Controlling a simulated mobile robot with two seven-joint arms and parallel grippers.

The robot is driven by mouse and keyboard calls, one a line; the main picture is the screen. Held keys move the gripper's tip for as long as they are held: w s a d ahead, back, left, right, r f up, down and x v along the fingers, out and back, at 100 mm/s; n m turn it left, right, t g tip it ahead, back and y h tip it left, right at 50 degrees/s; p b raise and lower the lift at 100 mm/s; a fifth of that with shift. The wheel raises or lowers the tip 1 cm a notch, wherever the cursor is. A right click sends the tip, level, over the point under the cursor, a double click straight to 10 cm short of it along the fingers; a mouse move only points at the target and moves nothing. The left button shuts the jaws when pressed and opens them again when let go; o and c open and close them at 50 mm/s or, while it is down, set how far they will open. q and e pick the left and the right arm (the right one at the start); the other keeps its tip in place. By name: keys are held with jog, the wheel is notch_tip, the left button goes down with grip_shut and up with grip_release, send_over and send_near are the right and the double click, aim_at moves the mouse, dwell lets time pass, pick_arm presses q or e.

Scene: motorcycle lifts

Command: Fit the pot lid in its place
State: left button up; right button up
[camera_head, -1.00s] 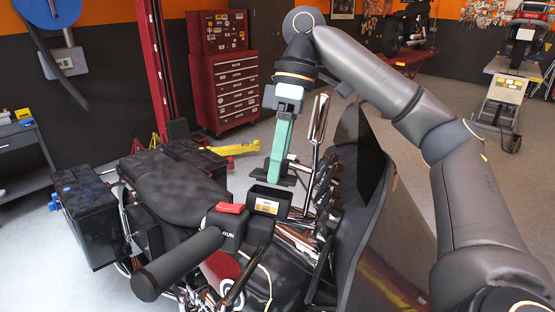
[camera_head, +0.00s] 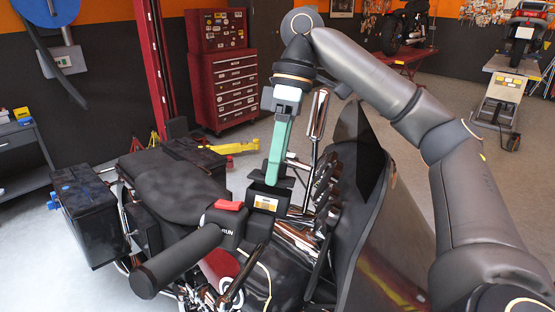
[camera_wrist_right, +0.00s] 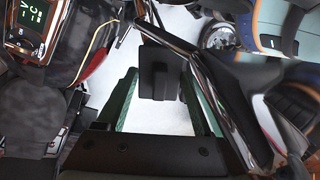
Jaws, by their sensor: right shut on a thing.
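The pot is a small black square box (camera_head: 266,203) with a pale label, on the motorcycle's handlebar beside the red switch. My right gripper (camera_head: 274,178), with green fingers, points down above it in the head view. It is shut on the pot lid (camera_head: 283,181), a small dark plate mostly hidden at the fingertips. The lid is low at the pot's rim; I cannot tell whether they touch. In the right wrist view a dark block, apparently the lid (camera_wrist_right: 158,72), shows between the green fingers. My left gripper is not in view.
The black handlebar grip (camera_head: 178,262) and red switch (camera_head: 228,205) lie left of the pot. Chrome tubes (camera_head: 318,118) and a dark windscreen (camera_head: 357,160) stand close on the right. A red tool chest (camera_head: 223,70) stands behind, with open floor around it.

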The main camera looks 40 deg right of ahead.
jog(key=shift+s+a+f, duration=0.1)
jog(key=shift+a+f, duration=0.1)
jog(key=shift+f, duration=0.45)
dwell(0.4)
jog(key=o, duration=1.4)
jog(key=shift+v, duration=6.25)
